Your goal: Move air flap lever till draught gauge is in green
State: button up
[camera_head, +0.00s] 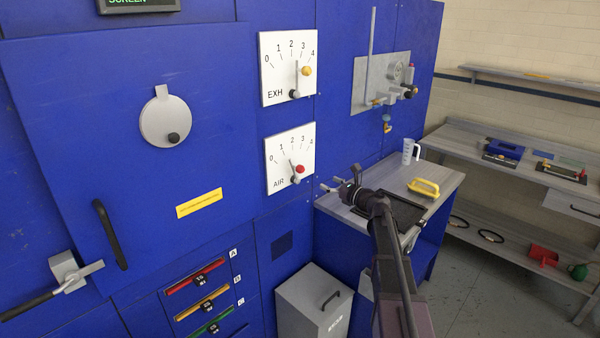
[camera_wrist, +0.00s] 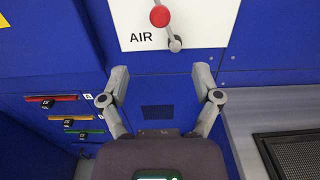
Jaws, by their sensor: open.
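The air flap lever is on the white AIR plate (camera_head: 277,178). Its red knob (camera_head: 300,169) stands out from a short grey arm, which points roughly toward the 2. The red knob also shows at the top of the wrist view (camera_wrist: 160,16). My gripper (camera_head: 339,178) is open and empty, to the right of and slightly below the lever, apart from it. In the wrist view its spread fingers (camera_wrist: 161,74) are below the plate, with blue panel between them. I cannot pick out a draught gauge or a green band for certain.
Above is the EXH plate (camera_head: 272,80) with a yellow-knobbed lever (camera_head: 306,71). A grey fitting plate (camera_head: 368,85) is to the upper right. A grey bin (camera_head: 300,300) stands below.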

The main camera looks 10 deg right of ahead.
aim_at(303, 171)
jog(key=shift+a, duration=0.1)
jog(key=x, duration=1.3)
jog(key=shift+w+a, duration=0.25)
jog(key=shift+w, duration=0.05)
jog(key=shift+c, duration=0.2)
grip_shut()
